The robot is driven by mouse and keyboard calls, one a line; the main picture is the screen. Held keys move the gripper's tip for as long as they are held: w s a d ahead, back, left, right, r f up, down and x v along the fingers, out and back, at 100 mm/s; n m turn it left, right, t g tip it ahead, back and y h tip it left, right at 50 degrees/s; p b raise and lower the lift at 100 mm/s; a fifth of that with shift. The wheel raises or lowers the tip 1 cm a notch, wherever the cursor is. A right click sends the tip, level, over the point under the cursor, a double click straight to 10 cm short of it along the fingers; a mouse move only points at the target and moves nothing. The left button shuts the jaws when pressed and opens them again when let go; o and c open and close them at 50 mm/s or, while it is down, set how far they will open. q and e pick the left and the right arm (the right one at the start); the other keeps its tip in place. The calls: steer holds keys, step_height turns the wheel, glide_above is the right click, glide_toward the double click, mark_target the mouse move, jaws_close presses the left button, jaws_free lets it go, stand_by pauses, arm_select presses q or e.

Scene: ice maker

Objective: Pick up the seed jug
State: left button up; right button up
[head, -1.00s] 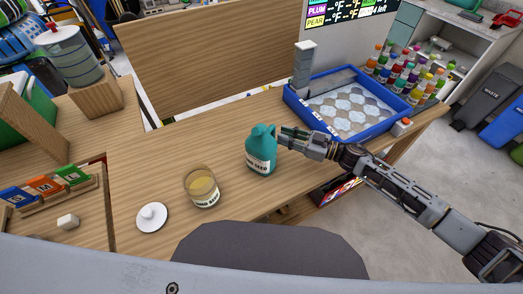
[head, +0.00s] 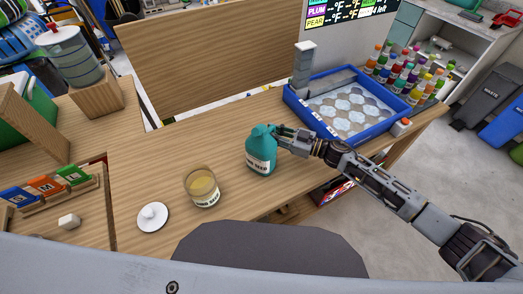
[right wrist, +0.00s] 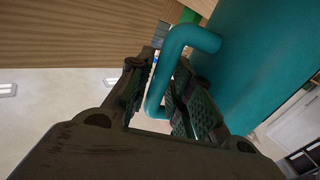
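The seed jug (head: 259,152) is a teal jug with a pale label, upright on the wooden table. My right gripper (head: 281,134) is at its right side, level with the upper part. In the right wrist view, the jug's body (right wrist: 265,50) fills the upper right, and its handle (right wrist: 157,92) runs between the two fingers of my right gripper (right wrist: 160,92). The fingers are apart, with gaps showing beside the handle. The jug's far side is hidden. My left gripper is not in view.
A glass jar (head: 201,187) with yellowish contents stands left of the jug, and a white round lid (head: 152,217) lies further left. A blue tray (head: 292,101) is behind my right gripper, with several bottles (head: 405,75) beyond. The table between jug and back panel is clear.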

steer(key=shift+a, duration=0.2)
steer(key=shift+c, duration=0.3)
jaws_close()
steer(key=shift+w+r, duration=0.1)
